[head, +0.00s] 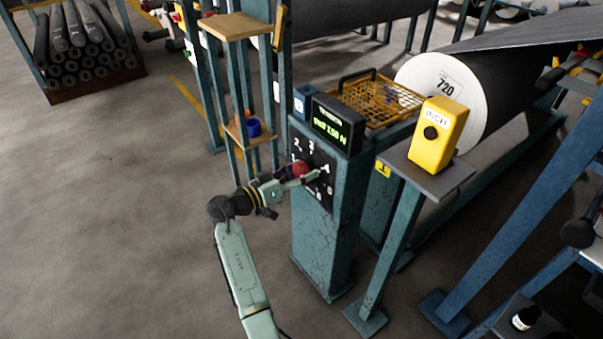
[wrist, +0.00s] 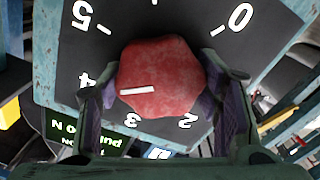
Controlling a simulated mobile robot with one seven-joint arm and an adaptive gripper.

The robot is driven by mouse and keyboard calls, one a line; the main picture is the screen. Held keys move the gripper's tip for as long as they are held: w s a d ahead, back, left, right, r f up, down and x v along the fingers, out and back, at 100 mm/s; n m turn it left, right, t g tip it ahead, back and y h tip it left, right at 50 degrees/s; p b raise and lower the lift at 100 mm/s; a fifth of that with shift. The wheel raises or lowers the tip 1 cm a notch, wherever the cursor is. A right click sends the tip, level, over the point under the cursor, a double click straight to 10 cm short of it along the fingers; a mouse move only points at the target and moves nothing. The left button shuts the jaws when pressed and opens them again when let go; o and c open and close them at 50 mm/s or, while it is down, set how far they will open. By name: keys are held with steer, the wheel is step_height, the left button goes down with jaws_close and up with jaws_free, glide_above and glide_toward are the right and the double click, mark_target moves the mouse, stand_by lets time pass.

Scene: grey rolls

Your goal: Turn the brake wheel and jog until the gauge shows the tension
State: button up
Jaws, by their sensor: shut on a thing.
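The red brake wheel (head: 300,168) is a knob on a black numbered dial (head: 325,189) on the front of a teal post. My gripper (head: 303,175) is shut on it. In the wrist view, the two fingers press on opposite sides of the red wheel (wrist: 165,72). Its white pointer mark (wrist: 137,91) points left, close to the 4 and slightly toward the 3. The gauge (head: 338,124) above the dial has green text, too small to read surely. The yellow jog box (head: 441,135), marked INCH, has a black button (head: 431,133) and stands right of the post.
A large grey roll (head: 480,95) with a white end marked 720 lies behind the jog box. An orange mesh tray (head: 378,100) sits behind the gauge. A wooden-topped stand (head: 236,27) holds a blue cup (head: 253,127) on its lower shelf.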

steer(key=c, duration=0.4)
steer(key=shift+n, duration=1.4)
steer(key=shift+c, duration=0.2)
steer(key=o, duration=1.2)
steer(key=shift+c, duration=0.2)
steer(key=v, duration=1.2)
